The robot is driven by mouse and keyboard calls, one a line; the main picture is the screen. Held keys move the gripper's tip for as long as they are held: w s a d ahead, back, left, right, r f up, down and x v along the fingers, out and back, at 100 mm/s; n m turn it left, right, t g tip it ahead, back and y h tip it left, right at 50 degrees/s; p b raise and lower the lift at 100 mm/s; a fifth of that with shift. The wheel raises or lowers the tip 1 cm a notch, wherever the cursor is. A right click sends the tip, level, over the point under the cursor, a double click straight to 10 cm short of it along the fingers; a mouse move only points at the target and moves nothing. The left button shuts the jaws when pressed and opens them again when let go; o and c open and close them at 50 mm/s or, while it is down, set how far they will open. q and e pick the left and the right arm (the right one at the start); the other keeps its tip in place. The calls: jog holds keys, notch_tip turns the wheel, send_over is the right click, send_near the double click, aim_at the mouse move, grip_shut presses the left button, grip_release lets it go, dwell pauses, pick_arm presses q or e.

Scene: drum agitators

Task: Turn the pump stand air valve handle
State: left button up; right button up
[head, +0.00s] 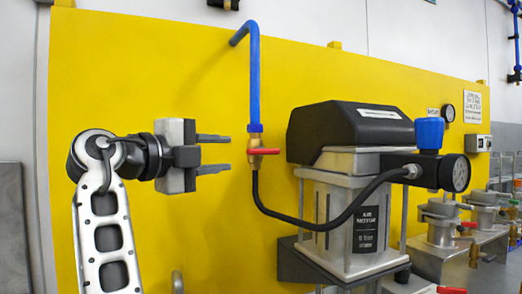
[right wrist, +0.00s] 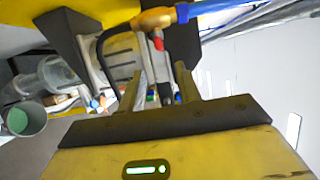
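The air valve (head: 254,150) is a small brass fitting under a blue pipe, with a red handle (head: 266,151) that lies level and points right. My right gripper (head: 229,153) is open and empty, left of the valve, its two fingers pointing at it with a gap between. In the right wrist view the brass valve (right wrist: 152,19) and red handle (right wrist: 158,42) show beyond the open fingers (right wrist: 166,64), apart from them. My left gripper is not in view.
A yellow panel (head: 160,60) stands behind the valve. A blue pipe (head: 254,85) runs down into it, and a black hose (head: 300,220) leads from it to the air motor pump (head: 350,190) on the right. Several metal fittings stand farther right.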

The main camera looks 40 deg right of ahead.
aim_at(254, 152)
jog(key=d, duration=0.4)
jog(key=w+d+p, duration=0.1)
jog(key=d, duration=0.3)
jog(key=d+p, duration=0.1)
jog(key=d, duration=0.3)
jog(key=shift+w+d, duration=0.15)
grip_shut()
